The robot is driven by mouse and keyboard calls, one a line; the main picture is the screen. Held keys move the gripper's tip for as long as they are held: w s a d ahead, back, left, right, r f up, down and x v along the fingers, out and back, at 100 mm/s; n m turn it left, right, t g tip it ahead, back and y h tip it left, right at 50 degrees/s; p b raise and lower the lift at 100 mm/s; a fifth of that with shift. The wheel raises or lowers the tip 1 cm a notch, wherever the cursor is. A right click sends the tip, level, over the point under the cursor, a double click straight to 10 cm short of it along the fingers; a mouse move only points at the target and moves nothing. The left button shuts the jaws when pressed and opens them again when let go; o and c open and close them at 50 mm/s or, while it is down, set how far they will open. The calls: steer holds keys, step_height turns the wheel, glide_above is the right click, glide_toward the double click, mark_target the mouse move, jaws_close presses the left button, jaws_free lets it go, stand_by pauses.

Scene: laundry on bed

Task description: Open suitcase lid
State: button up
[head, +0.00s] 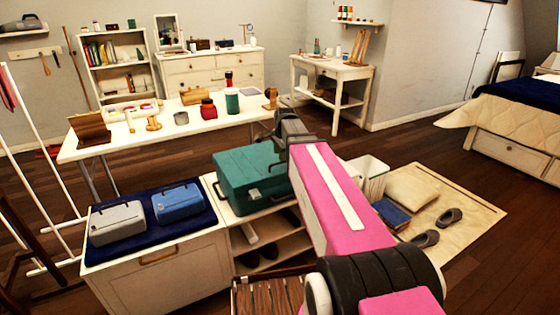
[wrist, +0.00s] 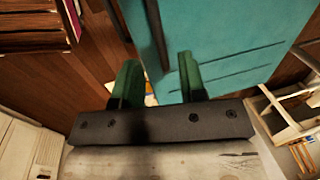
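My gripper (head: 285,128) is by the suitcase's far right corner in the head view; my pink arm hides part of the suitcase's right side and the fingertips. In the wrist view, my gripper's two green-padded fingers (wrist: 158,75) are spread apart with nothing held between them. The teal suitcase (wrist: 235,45) lies beyond them, with a dark strip along its edge. I cannot tell whether a finger touches it.
A grey case (head: 117,223) and a blue case (head: 179,203) lie on a navy cushion to the left. A long white table (head: 90,150) with jars stands behind. A white bin (head: 370,178), cushion (head: 412,188) and shoes lie right. Bare floor (head: 430,150) shows toward the bed.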

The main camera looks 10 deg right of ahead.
mark_target(280, 163)
steer(key=shift+w+a+f, duration=0.1)
steer(key=shift+w+f, duration=0.1)
steer(key=shift+f, duration=0.85)
steer(key=shift+w+a+f, duration=0.1)
steer(key=shift+w+f, duration=0.05)
steer(key=shift+f, duration=0.85)
jaws_close()
